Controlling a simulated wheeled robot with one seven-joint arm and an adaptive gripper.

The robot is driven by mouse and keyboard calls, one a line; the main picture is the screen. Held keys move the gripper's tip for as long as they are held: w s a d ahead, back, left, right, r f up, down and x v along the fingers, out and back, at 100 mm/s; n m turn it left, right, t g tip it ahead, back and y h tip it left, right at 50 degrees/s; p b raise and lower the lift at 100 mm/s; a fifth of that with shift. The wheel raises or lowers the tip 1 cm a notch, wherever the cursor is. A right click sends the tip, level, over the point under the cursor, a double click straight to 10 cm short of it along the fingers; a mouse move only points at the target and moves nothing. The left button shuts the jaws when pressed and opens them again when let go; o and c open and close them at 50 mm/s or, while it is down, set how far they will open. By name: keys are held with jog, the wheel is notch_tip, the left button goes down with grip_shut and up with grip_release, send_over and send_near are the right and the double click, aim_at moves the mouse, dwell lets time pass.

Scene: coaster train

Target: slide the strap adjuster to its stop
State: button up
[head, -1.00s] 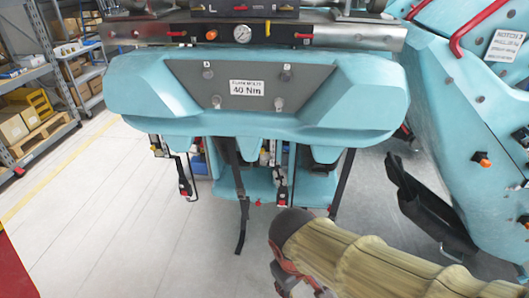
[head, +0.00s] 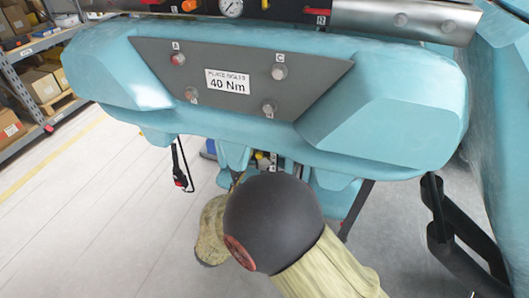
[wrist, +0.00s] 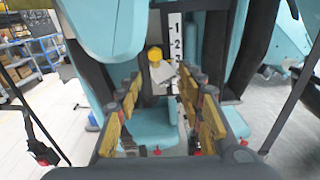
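A yellow knob (wrist: 155,54), which looks like the strap adjuster, sits beside a white scale (wrist: 176,50) marked 1, 2, 3 in the wrist view. A pale plate hangs just below the knob. My gripper (wrist: 168,92) is open, with its yellow-padded fingers to the left and right, below and nearer than the knob. Nothing is between the fingers. In the head view a small yellow part (head: 258,155) and a piece of the scale (head: 273,161) show under the teal body; my arm hides my gripper and the rest.
A teal seat part (wrist: 153,118) lies below and beyond the fingers. Black straps and bars hang on both sides, one with a red-buttoned buckle (wrist: 46,157) at left. The teal body with a grey 40 Nm panel (head: 235,82) overhangs above. Shelves (head: 38,75) stand at far left.

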jog(key=shift+n+t, duration=0.3)
jog(key=shift+n, duration=0.1)
jog(key=b+x, duration=0.1)
jog(key=x, duration=0.1)
jog(key=b+x, duration=0.1)
jog(key=x, duration=0.2)
jog(key=r+x, duration=0.1)
jog(key=x, duration=0.1)
jog(key=shift+w+a+b, duration=0.2)
jog(key=shift+w+b, duration=0.2)
jog(key=shift+c, duration=0.6)
jog(key=c, duration=0.7)
grip_shut()
